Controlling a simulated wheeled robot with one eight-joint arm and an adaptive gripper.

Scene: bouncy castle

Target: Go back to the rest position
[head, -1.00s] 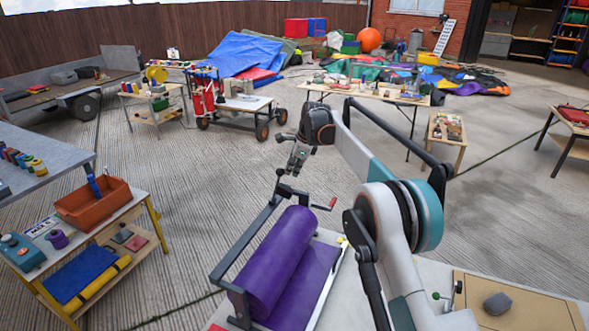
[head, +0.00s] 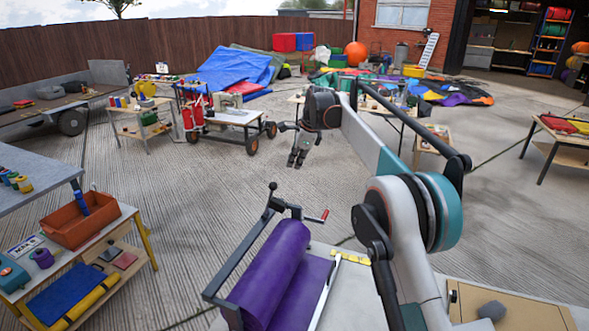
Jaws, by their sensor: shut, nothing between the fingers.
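My gripper (head: 297,158) hangs at the end of my raised arm, pointing down, near the middle of the head view. Its fingers look closed and hold nothing. It is small in the picture, so fine detail is hard to see. It is clear of the purple roll (head: 272,262), which lies in a dark frame with a red-handled crank on the bench below. My arm hides part of the long table behind it.
An orange bin (head: 75,228) stands on a wooden shelf unit at the left. A wheeled cart (head: 236,118) with red cylinders stands farther back. A grey lump (head: 492,310) lies on a board at the lower right. The concrete floor between is open.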

